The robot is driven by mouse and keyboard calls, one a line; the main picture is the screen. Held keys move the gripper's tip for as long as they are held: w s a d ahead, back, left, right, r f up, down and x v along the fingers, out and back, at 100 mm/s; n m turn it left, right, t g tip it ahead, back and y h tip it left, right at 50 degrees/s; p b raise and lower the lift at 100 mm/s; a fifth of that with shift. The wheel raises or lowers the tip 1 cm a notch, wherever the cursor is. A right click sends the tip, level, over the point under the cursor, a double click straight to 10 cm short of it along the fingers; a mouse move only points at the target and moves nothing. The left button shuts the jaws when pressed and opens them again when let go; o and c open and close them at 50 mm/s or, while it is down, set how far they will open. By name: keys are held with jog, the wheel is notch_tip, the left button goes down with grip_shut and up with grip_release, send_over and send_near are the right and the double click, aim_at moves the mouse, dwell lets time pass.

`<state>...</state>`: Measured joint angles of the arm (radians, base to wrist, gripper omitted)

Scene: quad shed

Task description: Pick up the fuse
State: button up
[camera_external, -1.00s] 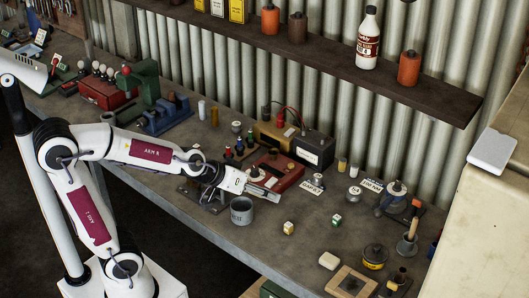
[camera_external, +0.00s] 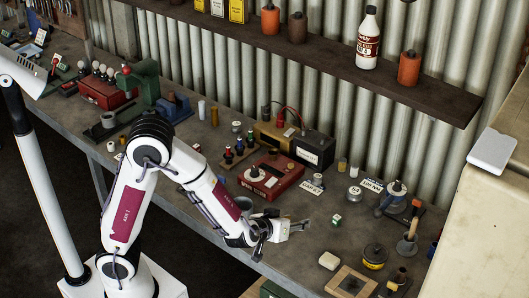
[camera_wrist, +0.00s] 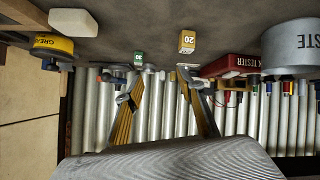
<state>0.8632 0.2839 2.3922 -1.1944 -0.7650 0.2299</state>
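I cannot tell for certain which thing is the fuse. A small yellow-and-white block marked 20 (camera_wrist: 187,42) lies on the bench in the wrist view, ahead of my gripper (camera_wrist: 163,115). A similar green-and-white block marked 30 (camera_wrist: 138,58) is left of it; it also shows in the external view (camera_external: 337,220). My gripper is open, fingers spread wide, with nothing seen between them. In the external view my gripper (camera_external: 297,229) is low over the bench's front part and hides the yellow block.
A grey cup (camera_wrist: 290,48) and a red tester box (camera_wrist: 232,65) stand right in the wrist view. A pale block (camera_external: 329,261), a yellow-banded tin (camera_external: 374,256) and a wooden frame (camera_external: 350,282) lie right of my gripper. A shelf (camera_external: 330,60) overhangs the bench's back.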

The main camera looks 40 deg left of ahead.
jog(key=s+f+y, duration=0.1)
jog(key=a+f+y, duration=0.1)
jog(key=f, duration=0.1)
jog(key=shift+s+t, duration=0.4)
jog(key=shift+s+a+f+t+y, duration=0.15)
jog(key=shift+s+a+y, duration=0.1)
jog(key=shift+s+y, duration=0.2)
jog(key=shift+s+a+f+t+y, duration=0.2)
jog(key=shift+s+y, duration=0.1)
jog(key=shift+y, duration=0.25)
jog(key=shift+w, duration=0.1)
jog(key=shift+x, duration=1.2)
jog(key=shift+x, duration=2.65)
jog(key=shift+a+f, duration=0.1)
jog(key=shift+f, duration=0.1)
jog(key=c, duration=0.9)
